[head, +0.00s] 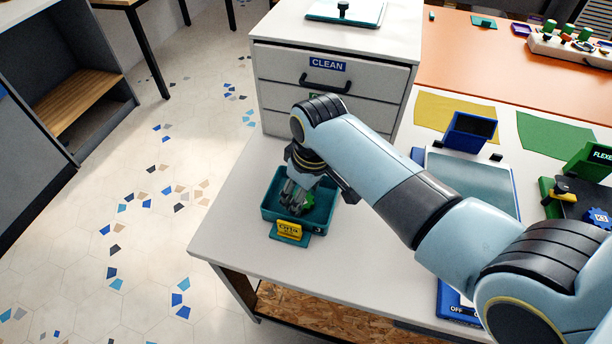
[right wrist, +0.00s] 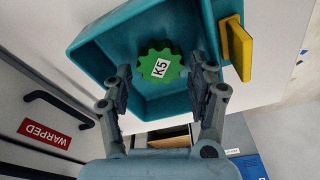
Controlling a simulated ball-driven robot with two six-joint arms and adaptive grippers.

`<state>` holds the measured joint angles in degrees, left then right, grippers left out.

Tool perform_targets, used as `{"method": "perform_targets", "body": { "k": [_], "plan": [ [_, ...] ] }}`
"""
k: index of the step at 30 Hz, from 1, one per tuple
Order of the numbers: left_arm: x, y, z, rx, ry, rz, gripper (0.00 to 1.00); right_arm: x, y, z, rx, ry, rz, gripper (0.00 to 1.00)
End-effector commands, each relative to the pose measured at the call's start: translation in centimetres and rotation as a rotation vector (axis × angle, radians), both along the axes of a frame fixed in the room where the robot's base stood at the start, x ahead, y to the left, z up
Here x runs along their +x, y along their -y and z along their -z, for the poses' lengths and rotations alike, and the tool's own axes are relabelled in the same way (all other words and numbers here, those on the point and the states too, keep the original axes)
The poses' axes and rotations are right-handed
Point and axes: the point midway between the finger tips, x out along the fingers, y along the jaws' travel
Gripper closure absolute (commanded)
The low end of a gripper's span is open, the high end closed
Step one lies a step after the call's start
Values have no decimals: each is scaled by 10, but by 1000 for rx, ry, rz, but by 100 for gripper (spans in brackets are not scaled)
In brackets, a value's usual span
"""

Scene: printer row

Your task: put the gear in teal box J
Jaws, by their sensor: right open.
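The teal box (head: 326,220) stands near the left edge of the white table in front of the drawer cabinet, with a yellow tag (head: 289,229) at its front. The box (right wrist: 92,48) also fills much of the right wrist view. The green gear (right wrist: 159,66), labelled K5, is inside the box, label facing the camera. A bit of the gear (head: 309,200) shows in the head view beside the fingers. My right gripper (head: 293,205) reaches down into the box. Its jaws (right wrist: 165,82) are open, one finger on each side of the gear, with gaps between. My left gripper is out of view.
The drawer cabinet (head: 285,94), labelled CLEAN, stands close behind the box. To the right are a blue-framed plate (head: 470,180), a blue stand, a green device with a blue gear (head: 598,217), and yellow and green mats. The tabletop left of the box is narrow.

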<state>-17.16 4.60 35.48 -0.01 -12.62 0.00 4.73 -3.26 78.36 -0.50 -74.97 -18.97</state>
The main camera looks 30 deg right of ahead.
Motion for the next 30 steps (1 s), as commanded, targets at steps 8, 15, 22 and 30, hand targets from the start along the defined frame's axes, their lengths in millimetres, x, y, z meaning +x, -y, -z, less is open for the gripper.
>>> {"method": "perform_targets", "body": {
  "k": [8,15,22,30],
  "plan": [
    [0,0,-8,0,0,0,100,-8,3,-64,0,4,0,42],
    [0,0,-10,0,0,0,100,-13,5,-99,0,2,0,42],
    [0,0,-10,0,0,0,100,-15,5,-106,0,1,0,42],
    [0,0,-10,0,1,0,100,-15,5,-106,0,1,0,42]
  ]
}}
